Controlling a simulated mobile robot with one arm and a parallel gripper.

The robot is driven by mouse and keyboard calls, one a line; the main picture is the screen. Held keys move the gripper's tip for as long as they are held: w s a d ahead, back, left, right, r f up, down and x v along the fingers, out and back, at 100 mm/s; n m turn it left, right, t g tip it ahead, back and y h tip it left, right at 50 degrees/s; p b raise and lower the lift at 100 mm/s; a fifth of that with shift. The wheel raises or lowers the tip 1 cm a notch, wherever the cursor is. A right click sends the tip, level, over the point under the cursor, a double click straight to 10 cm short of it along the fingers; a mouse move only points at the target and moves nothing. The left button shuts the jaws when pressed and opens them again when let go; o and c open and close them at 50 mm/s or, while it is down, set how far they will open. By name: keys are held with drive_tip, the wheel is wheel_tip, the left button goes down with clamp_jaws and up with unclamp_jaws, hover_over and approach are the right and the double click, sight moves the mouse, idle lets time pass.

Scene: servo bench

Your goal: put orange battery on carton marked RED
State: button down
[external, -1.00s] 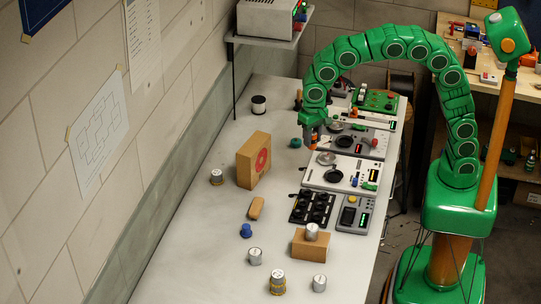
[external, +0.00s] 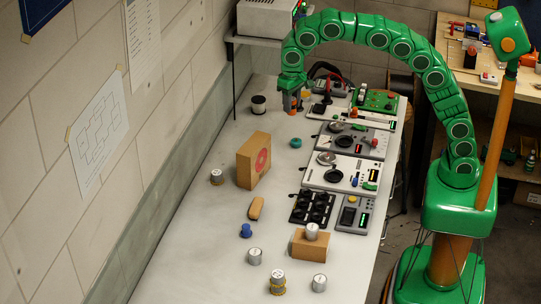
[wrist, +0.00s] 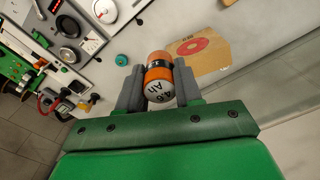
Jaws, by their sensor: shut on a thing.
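My gripper (wrist: 160,88) is shut on the orange battery (wrist: 159,68), which has a black band and a pale end marked with figures. In the external view my gripper (external: 293,101) is over the far part of the bench, and the battery shows only as a small orange patch between the jaws. The carton (external: 245,163) with a red ring on its side stands upright on the bench, nearer the camera than my gripper. In the wrist view the carton (wrist: 214,57) is beyond the battery, to its right, apart from it. Any lettering on the carton is too small to read.
A teal knob-like piece (external: 296,143) lies between carton and instruments. A dark-and-white spool (external: 259,104) stands left of my gripper. Instruments (external: 340,172) line the right edge. Several cans stand nearer the camera, one on a small brown box (external: 311,246). A shelf (external: 262,40) overhangs the far end.

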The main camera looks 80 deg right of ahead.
drive_tip(key=shift+w+a+f, duration=0.45)
drive_tip(key=shift+w+f, duration=1.05)
drive_tip(key=shift+w, duration=0.5)
drive_tip(key=shift+w+a+f, duration=0.5)
drive_tip(key=shift+w+f, duration=1.05)
drive_tip(key=shift+w, duration=0.4)
drive_tip(key=shift+w+a+f, duration=0.45)
drive_tip(key=shift+w+f, duration=1.05)
drive_tip(key=shift+w, duration=0.5)
drive_tip(key=shift+w, duration=0.1)
drive_tip(key=shift+w+f, duration=0.1)
drive_tip(key=shift+f, duration=0.1)
drive_tip(key=shift+a+f, duration=0.1)
drive_tip(key=shift+f, duration=1.45)
drive_tip(key=shift+f, duration=0.15)
drive_tip(key=c, duration=0.8)
unclamp_jaws()
drive_tip(key=shift+o, duration=0.2)
